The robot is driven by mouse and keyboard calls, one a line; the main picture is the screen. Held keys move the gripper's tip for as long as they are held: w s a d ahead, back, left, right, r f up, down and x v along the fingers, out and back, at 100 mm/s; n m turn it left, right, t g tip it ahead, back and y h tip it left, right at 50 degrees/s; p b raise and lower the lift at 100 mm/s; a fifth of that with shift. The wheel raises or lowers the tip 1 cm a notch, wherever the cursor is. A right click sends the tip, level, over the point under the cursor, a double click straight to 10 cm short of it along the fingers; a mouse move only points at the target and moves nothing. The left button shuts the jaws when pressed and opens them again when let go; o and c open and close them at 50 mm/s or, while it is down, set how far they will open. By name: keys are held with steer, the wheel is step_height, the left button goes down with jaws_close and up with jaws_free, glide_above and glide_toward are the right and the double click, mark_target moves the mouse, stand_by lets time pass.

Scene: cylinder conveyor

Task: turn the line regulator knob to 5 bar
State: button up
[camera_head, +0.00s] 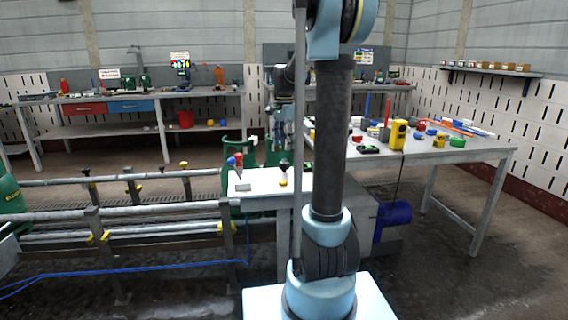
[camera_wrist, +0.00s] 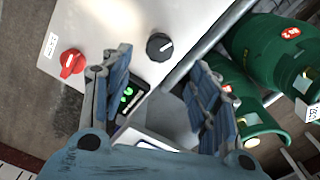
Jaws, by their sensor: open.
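In the wrist view a black round knob (camera_wrist: 160,46) with a white pointer mark sits on a pale panel (camera_wrist: 120,22). Its mark points up and to the right in the picture. No scale around it can be read. A red knob (camera_wrist: 72,62) is on the same panel to the left. A dark display (camera_wrist: 127,97) with green digits is partly hidden by my left finger; its reading is not legible. My gripper (camera_wrist: 160,75) is open and empty, its fingers spread, with the black knob showing just beyond the gap and apparently not touched.
Green gas cylinders (camera_wrist: 265,45) stand to the right of the panel, beyond a grey edge rail. In the head view a white-topped workbench (camera_head: 450,152) with several small items stands at right, and roller conveyor rails (camera_head: 130,205) run at left.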

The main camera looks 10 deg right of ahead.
mark_target(284, 162)
step_height(284, 162, down, 9)
steer(key=shift+r, duration=0.2)
steer(key=shift+c, duration=0.5)
steer(key=c, duration=1)
